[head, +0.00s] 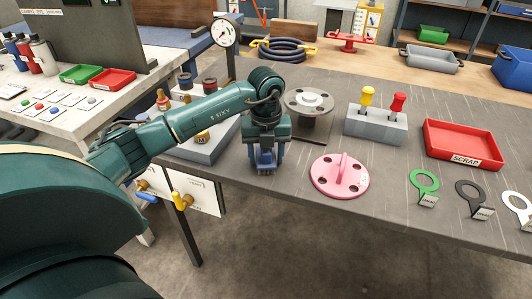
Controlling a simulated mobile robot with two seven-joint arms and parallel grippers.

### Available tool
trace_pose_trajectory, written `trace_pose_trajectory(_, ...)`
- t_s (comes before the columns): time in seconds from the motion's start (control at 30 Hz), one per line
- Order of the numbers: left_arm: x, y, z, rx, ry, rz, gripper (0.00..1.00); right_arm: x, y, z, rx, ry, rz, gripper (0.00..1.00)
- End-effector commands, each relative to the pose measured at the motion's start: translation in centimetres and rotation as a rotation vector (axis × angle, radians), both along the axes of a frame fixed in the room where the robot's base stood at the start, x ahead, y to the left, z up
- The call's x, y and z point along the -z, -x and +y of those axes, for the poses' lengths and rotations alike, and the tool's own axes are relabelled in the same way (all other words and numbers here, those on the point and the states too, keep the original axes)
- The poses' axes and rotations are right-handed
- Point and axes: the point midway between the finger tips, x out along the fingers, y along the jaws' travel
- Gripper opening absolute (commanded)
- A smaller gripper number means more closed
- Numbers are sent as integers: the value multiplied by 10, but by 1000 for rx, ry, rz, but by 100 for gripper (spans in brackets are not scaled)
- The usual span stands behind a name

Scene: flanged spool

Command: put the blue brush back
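My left gripper (266,165) hangs fingers-down over the front part of the grey workbench, left of the pink disc. Its blue fingers look spread, with nothing clearly held between them. A small blue piece (147,197) shows at the bench's front left, beside yellow-ended pegs (182,201) by a white sheet; it may be the blue brush, but it is too small to be sure. My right gripper is not in view.
A pink disc with an upright rib (340,175) lies right of the gripper. A grey block with yellow and red handles (376,124) and a red scrap tray (464,143) stand farther right. A grey stand (208,150) lies behind my forearm. Ring tags (424,184) line the front right.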

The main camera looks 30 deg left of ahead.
Motion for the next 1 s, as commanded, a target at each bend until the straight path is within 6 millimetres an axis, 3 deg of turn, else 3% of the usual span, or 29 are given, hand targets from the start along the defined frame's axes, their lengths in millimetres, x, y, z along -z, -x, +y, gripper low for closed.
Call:
trace_pose_trajectory(0.13,0,0,0,0,0,0,66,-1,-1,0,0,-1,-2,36)
trace_pose_trajectory(0.47,-7,0,0,0,0,-1,66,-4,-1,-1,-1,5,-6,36)
trace_pose_trajectory(1.0,-108,0,0,-1,0,-3,66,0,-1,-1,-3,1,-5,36)
